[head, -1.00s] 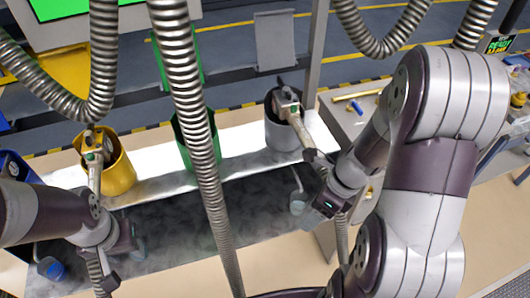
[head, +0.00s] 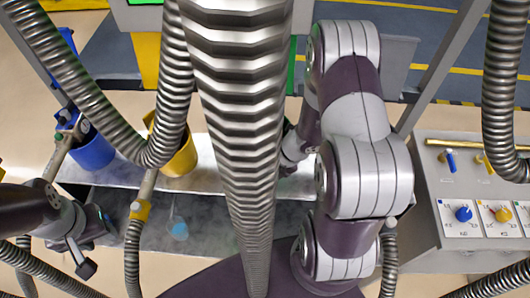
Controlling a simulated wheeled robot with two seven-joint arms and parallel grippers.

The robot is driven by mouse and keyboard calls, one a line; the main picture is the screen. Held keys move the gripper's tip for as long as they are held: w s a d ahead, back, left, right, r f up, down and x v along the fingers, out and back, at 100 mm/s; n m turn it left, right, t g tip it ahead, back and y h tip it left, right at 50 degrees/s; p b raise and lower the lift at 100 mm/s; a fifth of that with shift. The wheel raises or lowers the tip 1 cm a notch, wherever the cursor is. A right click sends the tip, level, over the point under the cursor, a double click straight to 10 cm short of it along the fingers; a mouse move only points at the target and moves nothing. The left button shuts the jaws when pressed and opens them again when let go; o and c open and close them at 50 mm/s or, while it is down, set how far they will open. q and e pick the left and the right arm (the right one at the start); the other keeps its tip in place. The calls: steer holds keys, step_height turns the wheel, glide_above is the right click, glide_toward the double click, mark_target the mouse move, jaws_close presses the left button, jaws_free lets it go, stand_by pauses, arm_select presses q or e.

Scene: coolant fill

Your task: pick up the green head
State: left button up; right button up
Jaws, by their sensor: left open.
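I cannot pick out a green head for certain. A pale hose head (head: 62,142) with a small green mark leans at the blue bucket (head: 93,152) on the left. Another head, with a yellow collar (head: 140,209), stands at the front of the yellow bucket (head: 180,160). My left gripper (head: 98,245) is open and empty, low over the dark tray, in front of the blue bucket and left of the yellow-collared head. My right arm's wrist (head: 297,148) reaches behind the thick central hose, and its jaws are mostly hidden. No green bucket shows.
The thick ribbed hose (head: 240,110) hangs close and hides the middle. More hoses hang left and right. A grey control panel (head: 470,190) with knobs stands at right.

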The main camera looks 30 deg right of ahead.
steer(key=shift+w+d+f, duration=0.2)
steer(key=shift+w+d, duration=0.1)
steer(key=shift+d, duration=0.15)
steer(key=shift+s+a+r, duration=0.2)
steer(key=shift+s+a, duration=0.05)
steer(key=shift+s, duration=0.1)
steer(key=c, duration=0.8)
steer(key=shift+f, duration=0.1)
jaws_close()
